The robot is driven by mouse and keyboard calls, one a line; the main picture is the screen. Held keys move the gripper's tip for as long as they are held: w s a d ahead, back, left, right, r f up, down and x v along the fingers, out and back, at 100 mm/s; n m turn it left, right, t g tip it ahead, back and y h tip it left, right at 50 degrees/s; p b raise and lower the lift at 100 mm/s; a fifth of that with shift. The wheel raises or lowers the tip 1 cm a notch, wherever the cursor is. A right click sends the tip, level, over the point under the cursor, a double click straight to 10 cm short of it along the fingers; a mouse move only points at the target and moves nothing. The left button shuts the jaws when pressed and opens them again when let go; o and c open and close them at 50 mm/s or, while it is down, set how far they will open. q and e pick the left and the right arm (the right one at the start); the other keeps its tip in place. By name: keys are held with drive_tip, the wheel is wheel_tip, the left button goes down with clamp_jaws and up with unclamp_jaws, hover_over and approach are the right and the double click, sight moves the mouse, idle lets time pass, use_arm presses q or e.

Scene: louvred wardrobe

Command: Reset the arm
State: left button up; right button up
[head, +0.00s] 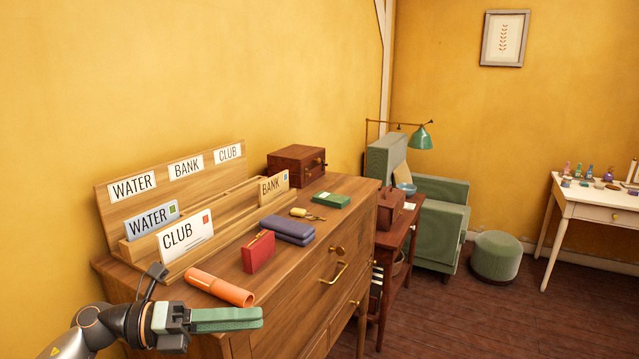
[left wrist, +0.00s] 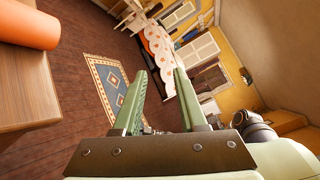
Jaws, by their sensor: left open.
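My left gripper (head: 228,319) is at the lower left of the head view, in front of the near left corner of the wooden dresser. Its green fingers point right. In the left wrist view its two fingers (left wrist: 160,88) stand apart with nothing between them. An orange cylinder (head: 219,287) lies on the dresser top just beyond the gripper, apart from it; it also shows at the upper left of the left wrist view (left wrist: 28,24). My right gripper is in neither view.
The dresser (head: 330,215) holds a letter sorter (head: 110,205) with WATER, BANK and CLUB envelopes, a red box (head: 258,252), a purple case (head: 287,229) and a wooden box (head: 297,160). A patterned rug (left wrist: 110,85) lies on open floor.

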use_arm(q)
drive_tip(key=s+a+f+n+t+y, duration=0.15)
drive_tip(key=f+n+t+y, duration=0.5)
drive_tip(key=n, duration=0.75)
drive_tip(key=s+a+f+n+t+y, duration=0.1)
drive_tip(key=a+f+n+t+y, duration=0.15)
drive_tip(key=f+n+t, duration=0.75)
drive_tip(key=s+f+n+g+y, duration=0.5)
drive_tip(key=s+f+n+g, duration=0.5)
drive_tip(key=s+f, duration=0.7)
wheel_tip(320, 180, down, 4)
drive_tip(key=n, duration=0.3)
drive_tip(key=shift+s+a+f+g+y, duration=0.2)
drive_tip(key=shift+s+a+g+y, duration=0.15)
drive_tip(key=shift+s+y, duration=0.05)
